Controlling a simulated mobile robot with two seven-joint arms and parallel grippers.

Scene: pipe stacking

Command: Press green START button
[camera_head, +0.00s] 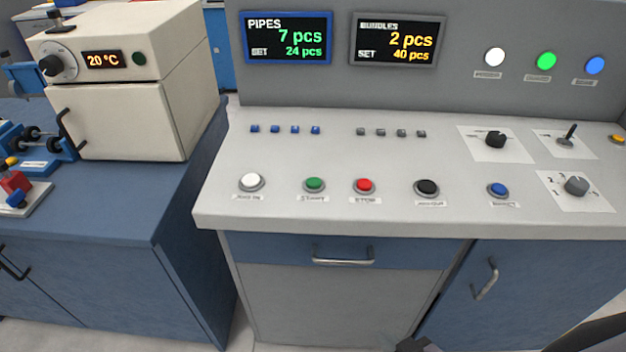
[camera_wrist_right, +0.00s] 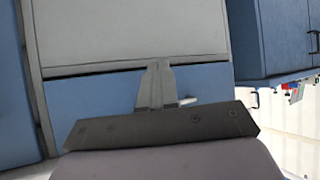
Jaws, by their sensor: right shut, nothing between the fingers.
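The green START button (camera_head: 314,184) sits on the sloped light-grey console top, between a white button on its left and the red STOP button (camera_head: 365,186) on its right. Its label is just below it. My right gripper (camera_head: 412,345) shows only as a dark tip at the bottom edge of the head view, low in front of the console and well away from the button. In the right wrist view its fingers (camera_wrist_right: 157,70) are together and empty, in front of the blue drawer (camera_wrist_right: 95,95). The START button is not in the right wrist view. My left gripper is not in view.
The console (camera_head: 330,216) also carries a black button (camera_head: 427,188), a blue button (camera_head: 498,189), knobs and a small lever. A drawer handle (camera_head: 343,261) sticks out below its front edge. A cream oven (camera_head: 130,115) stands on the left bench. Space above the buttons is clear.

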